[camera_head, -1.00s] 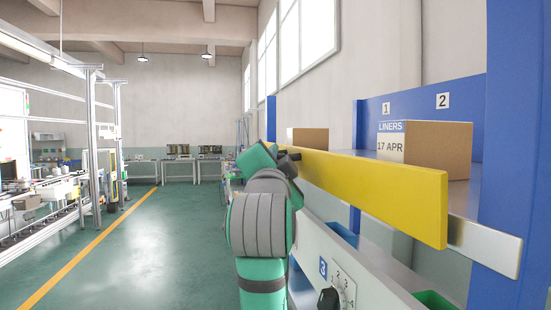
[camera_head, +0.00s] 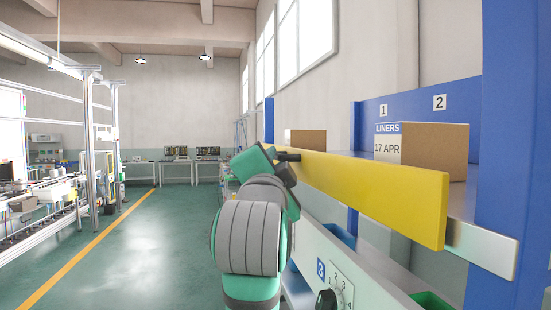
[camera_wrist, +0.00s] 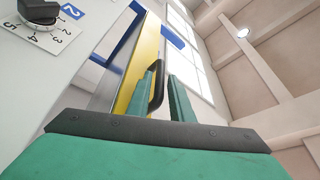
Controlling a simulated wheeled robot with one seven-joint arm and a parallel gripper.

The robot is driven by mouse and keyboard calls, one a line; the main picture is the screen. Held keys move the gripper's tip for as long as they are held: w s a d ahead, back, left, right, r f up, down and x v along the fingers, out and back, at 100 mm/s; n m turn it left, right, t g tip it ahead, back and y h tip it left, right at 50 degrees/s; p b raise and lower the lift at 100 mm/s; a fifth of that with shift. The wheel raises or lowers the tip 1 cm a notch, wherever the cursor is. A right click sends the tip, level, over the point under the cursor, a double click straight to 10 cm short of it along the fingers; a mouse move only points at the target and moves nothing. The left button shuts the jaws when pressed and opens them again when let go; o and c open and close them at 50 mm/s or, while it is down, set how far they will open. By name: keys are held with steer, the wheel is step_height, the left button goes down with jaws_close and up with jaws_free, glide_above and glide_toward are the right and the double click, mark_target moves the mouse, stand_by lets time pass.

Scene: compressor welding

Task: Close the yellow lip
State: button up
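The yellow lip (camera_head: 370,192) is a long yellow board along the front of the shelf, standing up above a metal strip. In the wrist view the yellow lip (camera_wrist: 141,78) runs up along the left of the fingers. My gripper (camera_head: 288,156) is at the far left end of the lip, partly hidden by my wrist. In the wrist view its two green fingers (camera_wrist: 162,92) stand apart. A dark curved bar (camera_wrist: 157,86) shows between them. I cannot tell whether the bar is touched or what it is fixed to.
A cardboard box marked LINERS (camera_head: 435,150) stands on the shelf behind the lip, with another box (camera_head: 308,140) farther left. A blue post (camera_head: 510,150) rises at the right. A dial (camera_head: 328,300) sits below. The floor to the left (camera_head: 140,240) is clear.

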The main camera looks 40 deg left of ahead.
steer(key=v, duration=0.7)
steer(key=shift+w, duration=0.15)
